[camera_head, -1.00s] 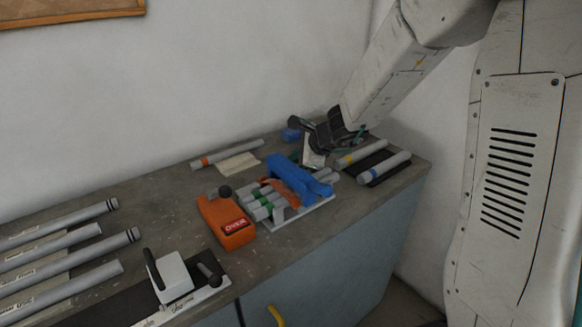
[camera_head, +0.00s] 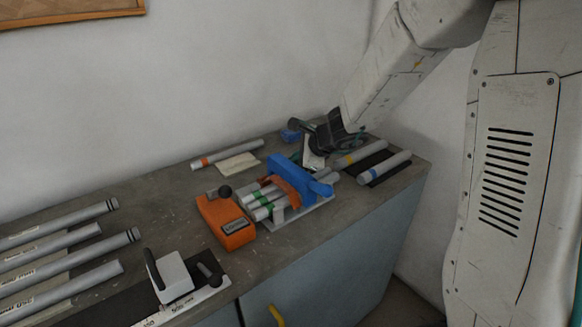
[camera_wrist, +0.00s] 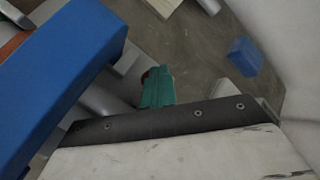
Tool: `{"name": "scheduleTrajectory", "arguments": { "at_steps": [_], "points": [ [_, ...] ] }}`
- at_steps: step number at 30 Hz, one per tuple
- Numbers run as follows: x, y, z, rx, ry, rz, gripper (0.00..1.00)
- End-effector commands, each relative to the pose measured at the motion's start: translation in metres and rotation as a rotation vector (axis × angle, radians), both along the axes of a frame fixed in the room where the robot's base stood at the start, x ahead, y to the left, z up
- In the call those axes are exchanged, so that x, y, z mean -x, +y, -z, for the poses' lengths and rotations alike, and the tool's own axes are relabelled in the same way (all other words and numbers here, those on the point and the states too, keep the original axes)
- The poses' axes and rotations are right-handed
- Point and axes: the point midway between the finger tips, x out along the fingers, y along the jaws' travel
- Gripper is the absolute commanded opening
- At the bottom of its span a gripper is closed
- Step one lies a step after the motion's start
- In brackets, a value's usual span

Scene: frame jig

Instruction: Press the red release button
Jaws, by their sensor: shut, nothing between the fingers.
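A small dark red spot, apparently the red release button (camera_wrist: 146,76), shows in the wrist view against the tip of my gripper (camera_wrist: 157,86). My gripper's teal fingers are shut and empty. They partly cover the red spot, and I cannot tell how far it is pressed in. In the head view my gripper is at the back right end of the jig, mostly hidden by its dark wrist part, and the button is hidden. The jig has a blue block (camera_head: 291,172), an orange clamp piece (camera_head: 287,190) and several green-banded grey tubes (camera_head: 262,197).
An orange box (camera_head: 225,222) with a grey display stands left of the jig. Grey tubes (camera_head: 384,168) lie on a dark mat at right. A small blue block (camera_wrist: 245,56) sits near the wall. A white clamp (camera_head: 171,276) and more tubes (camera_head: 62,262) are at left.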

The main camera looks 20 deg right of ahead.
Motion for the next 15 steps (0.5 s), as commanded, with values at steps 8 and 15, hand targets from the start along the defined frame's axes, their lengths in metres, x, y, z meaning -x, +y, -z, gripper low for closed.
{"name": "scheduleTrajectory", "arguments": {
  "at_steps": [8, 15],
  "points": [
    [0.000, 0.000, -0.014, 0.001, -0.002, -0.001, 0.00],
    [0.000, 0.000, -0.016, 0.001, 0.000, -0.001, 0.00]
  ]
}}
